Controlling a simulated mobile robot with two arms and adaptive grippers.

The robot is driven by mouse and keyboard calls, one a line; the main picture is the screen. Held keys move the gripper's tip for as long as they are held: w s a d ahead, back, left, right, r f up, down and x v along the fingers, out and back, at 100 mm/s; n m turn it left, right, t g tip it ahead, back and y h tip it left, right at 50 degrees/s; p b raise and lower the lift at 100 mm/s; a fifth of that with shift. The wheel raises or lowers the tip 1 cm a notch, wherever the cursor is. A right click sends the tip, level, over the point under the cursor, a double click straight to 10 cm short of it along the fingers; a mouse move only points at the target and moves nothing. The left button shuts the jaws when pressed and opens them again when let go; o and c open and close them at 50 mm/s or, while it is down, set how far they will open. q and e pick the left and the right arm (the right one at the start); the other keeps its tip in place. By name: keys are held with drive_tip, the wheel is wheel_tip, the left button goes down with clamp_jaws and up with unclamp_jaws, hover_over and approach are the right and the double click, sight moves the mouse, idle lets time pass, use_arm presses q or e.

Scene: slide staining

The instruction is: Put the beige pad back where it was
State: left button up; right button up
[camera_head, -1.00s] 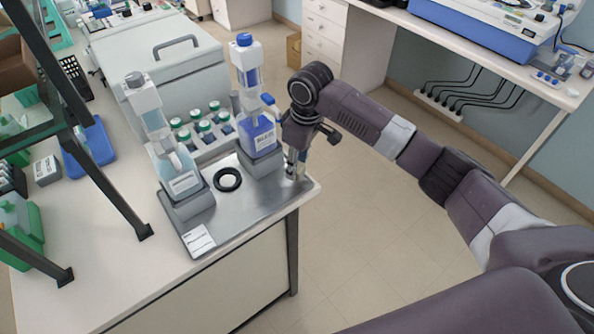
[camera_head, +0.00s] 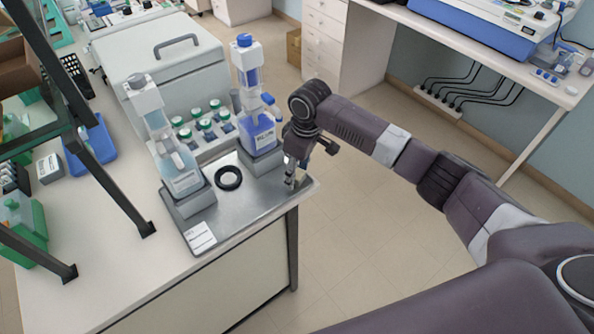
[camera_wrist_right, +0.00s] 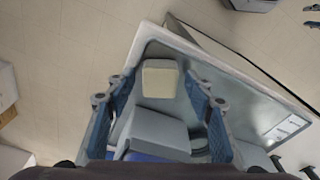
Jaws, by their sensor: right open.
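The beige pad (camera_wrist_right: 160,78) is a small pale block with rounded edges. In the right wrist view it lies on the grey metal tray (camera_wrist_right: 150,45), near one corner. My right gripper (camera_wrist_right: 158,84) is open, with its blue fingers on either side of the pad in that view. I see no finger touching the pad. In the head view the right gripper (camera_head: 290,178) points down over the tray's right corner, and I cannot make out the pad there. My left gripper is not in view.
Two dispenser bottles stand on grey blocks on the tray (camera_head: 235,205): a blue-filled one (camera_head: 262,135) beside my gripper and a paler one (camera_head: 182,170) at left. A black ring (camera_head: 228,178) lies between them. Green-capped vials (camera_head: 205,125) stand behind. Floor is open beyond the bench's right edge.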

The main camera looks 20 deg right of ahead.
sight(302, 175)
wheel_tip(302, 175, up, 12)
drive_tip(key=s+d+b, duration=0.1)
drive_tip(key=b, duration=0.1)
drive_tip(key=shift+r, duration=0.15)
idle(0.6)
